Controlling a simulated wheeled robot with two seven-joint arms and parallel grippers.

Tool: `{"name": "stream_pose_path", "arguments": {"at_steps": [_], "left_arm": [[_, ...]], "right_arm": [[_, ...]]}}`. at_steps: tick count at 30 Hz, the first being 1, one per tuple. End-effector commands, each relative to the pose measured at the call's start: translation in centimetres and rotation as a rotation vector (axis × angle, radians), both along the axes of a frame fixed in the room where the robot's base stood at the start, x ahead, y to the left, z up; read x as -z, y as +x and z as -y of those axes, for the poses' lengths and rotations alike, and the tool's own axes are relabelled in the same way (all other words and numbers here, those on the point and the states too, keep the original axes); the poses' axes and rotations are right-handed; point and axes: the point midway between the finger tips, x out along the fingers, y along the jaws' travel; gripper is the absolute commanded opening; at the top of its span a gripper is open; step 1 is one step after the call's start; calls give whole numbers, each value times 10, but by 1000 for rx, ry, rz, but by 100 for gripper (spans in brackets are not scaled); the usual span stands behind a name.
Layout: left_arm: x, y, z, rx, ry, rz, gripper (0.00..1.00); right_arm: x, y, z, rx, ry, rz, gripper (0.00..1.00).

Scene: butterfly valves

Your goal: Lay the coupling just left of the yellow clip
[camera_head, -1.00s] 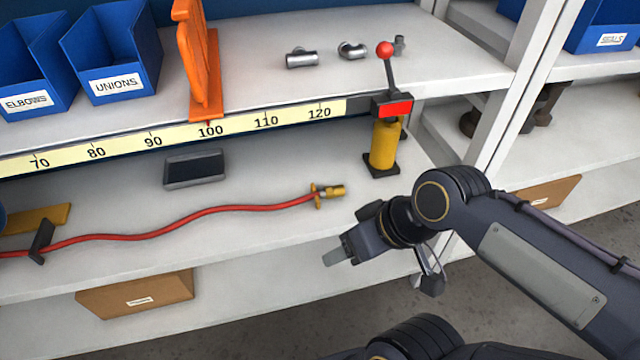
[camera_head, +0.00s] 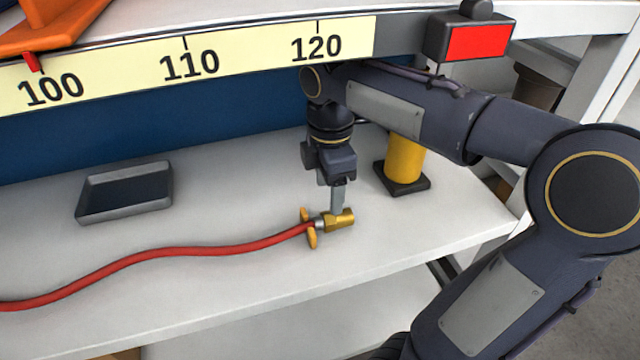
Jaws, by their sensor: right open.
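The brass-coloured coupling (camera_head: 340,220) lies at the right end of a red hose (camera_head: 170,251) on the lower shelf. A small yellow piece, apparently the yellow clip (camera_head: 312,240), shows on both sides of the hose just left of the coupling. I cannot tell whether it grips the hose. My right gripper (camera_head: 338,208) points down with its fingertips at the coupling's upper side. It is open; its fingers line up in this view, so I cannot tell whether they straddle the coupling. My left gripper is not in view.
A dark grey tray (camera_head: 125,193) sits on the shelf (camera_head: 230,205) at left. A yellow post on a black base (camera_head: 404,165) stands close to the right of my gripper. The numbered strip (camera_head: 190,62) and upper shelf edge are above. The shelf around the tray is clear.

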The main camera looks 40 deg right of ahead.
Motion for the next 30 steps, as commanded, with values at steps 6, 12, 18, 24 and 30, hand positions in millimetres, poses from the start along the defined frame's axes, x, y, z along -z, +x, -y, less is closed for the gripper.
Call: {"name": "stream_pose_path", "arguments": {"at_steps": [6, 12, 18, 24, 30], "left_arm": [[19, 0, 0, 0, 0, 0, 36], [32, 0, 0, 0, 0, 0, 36], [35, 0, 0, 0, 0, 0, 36], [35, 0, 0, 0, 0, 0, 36], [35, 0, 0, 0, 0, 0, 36]], "right_arm": [[36, -1, 0, 0, 0, -3, 59], [62, -1, 0, 0, 1, 0, 59], [72, -1, 0, 1, 1, 0, 59], [72, -1, 0, 2, 1, 1, 59], [72, -1, 0, 2, 1, 1, 40]]}}
